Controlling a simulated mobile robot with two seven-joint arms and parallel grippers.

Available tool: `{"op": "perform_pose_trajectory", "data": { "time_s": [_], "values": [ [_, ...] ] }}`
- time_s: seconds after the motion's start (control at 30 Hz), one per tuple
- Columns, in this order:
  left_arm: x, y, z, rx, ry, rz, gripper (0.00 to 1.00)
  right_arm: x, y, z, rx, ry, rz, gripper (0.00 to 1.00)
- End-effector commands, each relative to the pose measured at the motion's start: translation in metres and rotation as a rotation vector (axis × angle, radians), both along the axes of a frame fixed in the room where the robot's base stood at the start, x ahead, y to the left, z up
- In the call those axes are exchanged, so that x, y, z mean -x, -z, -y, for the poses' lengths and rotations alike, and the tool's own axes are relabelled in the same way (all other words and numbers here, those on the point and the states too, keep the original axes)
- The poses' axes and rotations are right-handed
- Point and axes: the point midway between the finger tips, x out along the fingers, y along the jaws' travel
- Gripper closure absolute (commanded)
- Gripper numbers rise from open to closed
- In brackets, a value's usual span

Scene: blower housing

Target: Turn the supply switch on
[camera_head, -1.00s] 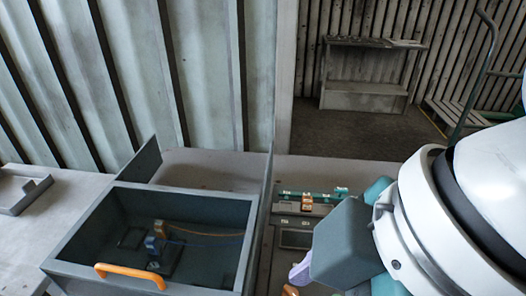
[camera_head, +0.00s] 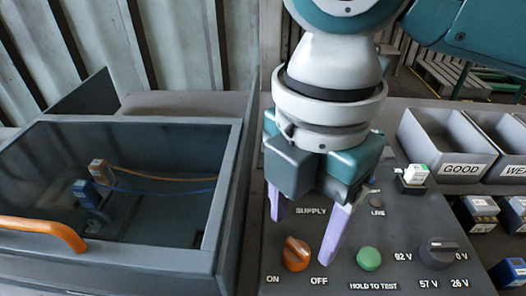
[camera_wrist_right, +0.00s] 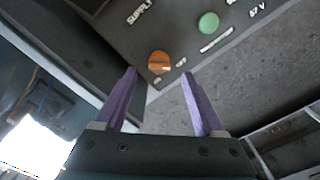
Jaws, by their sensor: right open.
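The supply switch (camera_head: 296,253) is an orange knob on the dark test panel (camera_head: 400,215). SUPPLY is printed above it, ON at its lower left and OFF at its lower right. Its pale mark seems to point to the OFF side. My right gripper (camera_head: 298,236) points down over the panel, with purple fingers apart and nothing between them. In the right wrist view the knob (camera_wrist_right: 159,62) shows beyond and between the fingertips (camera_wrist_right: 160,73); I see no contact. My left gripper is not in view.
A green hold-to-test button (camera_head: 369,258) and a dark selector knob (camera_head: 437,253) are right of the switch. An open grey box with an orange handle (camera_head: 45,232) stands close on the left. Bins labelled GOOD (camera_head: 461,168) and beyond are at the right.

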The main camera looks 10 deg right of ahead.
Motion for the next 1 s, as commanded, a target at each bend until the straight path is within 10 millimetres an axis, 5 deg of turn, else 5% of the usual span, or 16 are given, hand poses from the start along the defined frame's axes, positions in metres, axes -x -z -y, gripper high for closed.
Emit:
{"op": "perform_pose_trajectory", "data": {
  "time_s": [0.23,0.6,1.0],
  "values": [
    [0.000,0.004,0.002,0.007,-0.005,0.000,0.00,0.000,0.036,0.000,0.000,0.000,0.001,0.29],
    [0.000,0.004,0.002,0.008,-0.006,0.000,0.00,0.000,0.042,0.000,-0.001,-0.001,0.003,0.30],
    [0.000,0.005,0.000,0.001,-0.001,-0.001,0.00,0.000,0.041,0.000,-0.001,0.000,0.002,0.75]
  ]
}}
